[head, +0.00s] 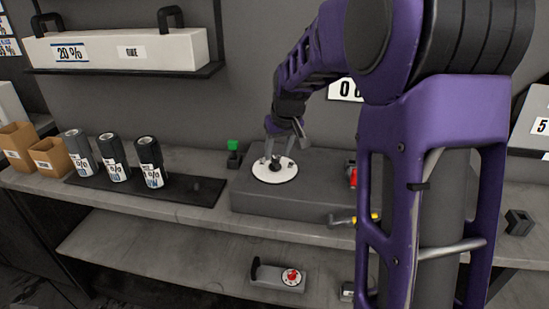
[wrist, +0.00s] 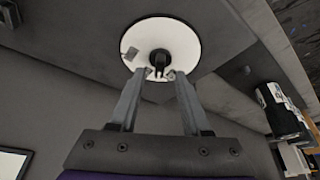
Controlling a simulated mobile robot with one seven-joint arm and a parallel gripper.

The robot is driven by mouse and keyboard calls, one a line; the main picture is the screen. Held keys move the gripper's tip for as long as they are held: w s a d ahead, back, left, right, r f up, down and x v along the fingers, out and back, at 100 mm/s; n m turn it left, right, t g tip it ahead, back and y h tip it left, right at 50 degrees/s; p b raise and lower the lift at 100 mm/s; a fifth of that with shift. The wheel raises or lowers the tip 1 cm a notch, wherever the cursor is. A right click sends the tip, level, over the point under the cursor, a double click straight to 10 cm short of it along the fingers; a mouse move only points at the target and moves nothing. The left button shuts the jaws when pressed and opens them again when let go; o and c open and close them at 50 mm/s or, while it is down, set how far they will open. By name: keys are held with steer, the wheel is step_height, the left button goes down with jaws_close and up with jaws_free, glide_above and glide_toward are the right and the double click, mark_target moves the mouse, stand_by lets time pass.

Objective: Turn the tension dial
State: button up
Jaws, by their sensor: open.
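A round white dial plate (head: 275,176) lies on top of a grey block (head: 330,203) on the bench. My gripper (head: 276,157) points down over the plate.
Several labelled rolls (head: 114,160) stand on a dark mat left of the block. A green-topped item (head: 233,148) stands beside the block. A red item (head: 352,177) and a yellow-handled tool (head: 350,219) are to its right, near my arm.

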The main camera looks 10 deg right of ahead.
mark_target(275, 159)
steer(key=shift+x, duration=1.5)
jaws_close()
